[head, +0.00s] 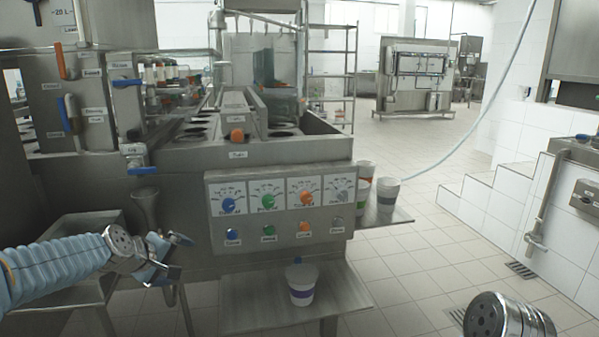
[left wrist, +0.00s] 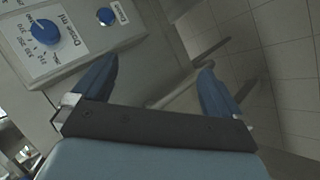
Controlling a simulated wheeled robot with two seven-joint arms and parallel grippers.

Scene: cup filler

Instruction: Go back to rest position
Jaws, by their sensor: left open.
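My left gripper (head: 170,255) is at the lower left of the head view, in front of the cup filler machine (head: 255,150) and left of its control panel. In the left wrist view its two blue fingers (left wrist: 157,85) are apart with nothing between them. The panel's blue dosing knob (head: 228,205) also shows in the left wrist view (left wrist: 44,32), with a blue button (left wrist: 106,16) beside it. A white cup with a purple band (head: 301,285) stands on the lower shelf below the panel. The wrist of my right arm shows at the bottom right, its fingers out of view.
Several cups (head: 388,190) stand on a side shelf (head: 400,215) right of the machine. A steel tray (head: 335,290) juts out under the panel. White tiled steps (head: 500,195) and a pipe (head: 540,210) are at the right. Tiled floor (head: 430,270) between is open.

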